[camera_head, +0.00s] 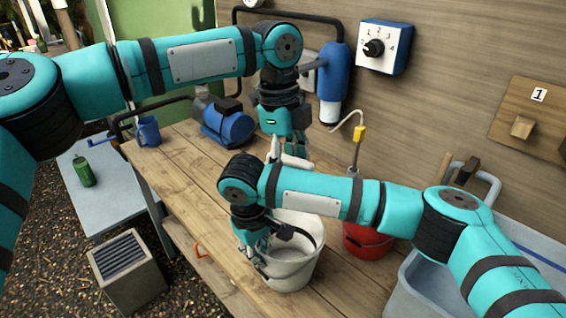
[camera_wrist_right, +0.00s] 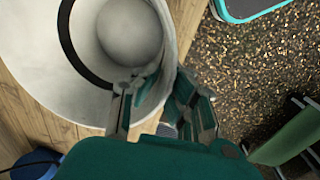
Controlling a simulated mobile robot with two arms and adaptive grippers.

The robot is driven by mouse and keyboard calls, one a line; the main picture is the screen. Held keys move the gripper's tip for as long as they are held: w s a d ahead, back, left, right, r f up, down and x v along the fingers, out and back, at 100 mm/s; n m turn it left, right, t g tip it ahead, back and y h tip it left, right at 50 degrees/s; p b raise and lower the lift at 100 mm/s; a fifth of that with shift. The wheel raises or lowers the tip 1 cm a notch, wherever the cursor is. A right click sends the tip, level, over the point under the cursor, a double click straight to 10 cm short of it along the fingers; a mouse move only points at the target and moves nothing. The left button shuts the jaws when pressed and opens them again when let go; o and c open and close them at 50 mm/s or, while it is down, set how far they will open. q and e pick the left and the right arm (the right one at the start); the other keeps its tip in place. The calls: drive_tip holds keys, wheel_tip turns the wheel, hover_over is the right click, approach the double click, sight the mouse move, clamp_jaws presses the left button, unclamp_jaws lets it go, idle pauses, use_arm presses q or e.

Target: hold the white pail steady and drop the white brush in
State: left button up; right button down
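The white pail (camera_head: 290,272) stands upright on the wooden bench, below my right forearm. My right gripper (camera_head: 256,262) is at its near left rim. In the right wrist view, its fingers (camera_wrist_right: 158,88) straddle the wall of the pail (camera_wrist_right: 88,28), one inside and one outside, and appear closed on it. My left gripper (camera_head: 287,148) points down behind the pail, above the bench. A white piece, seemingly the white brush (camera_head: 297,162), is at its fingertips and looks held. Its lower part is hidden by my right arm.
A red bucket (camera_head: 366,242) stands right of the pail, near a grey-blue basin (camera_head: 420,280). A control box (camera_head: 385,46) hangs on the wall. The bench (camera_head: 190,180) is bare left of the pail.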

use_arm(q)
wheel_tip(320, 180, down, 12)
idle(1.0)
drive_tip(key=o, duration=1.3)
drive_tip(key=r, duration=0.4)
drive_tip(key=a+r, duration=0.1)
drive_tip(key=r, duration=0.7)
drive_tip(key=shift+w+a, duration=0.15)
drive_tip(key=shift+w, duration=0.25)
use_arm(e)
drive_tip(key=c, duration=1.4)
unclamp_jaws()
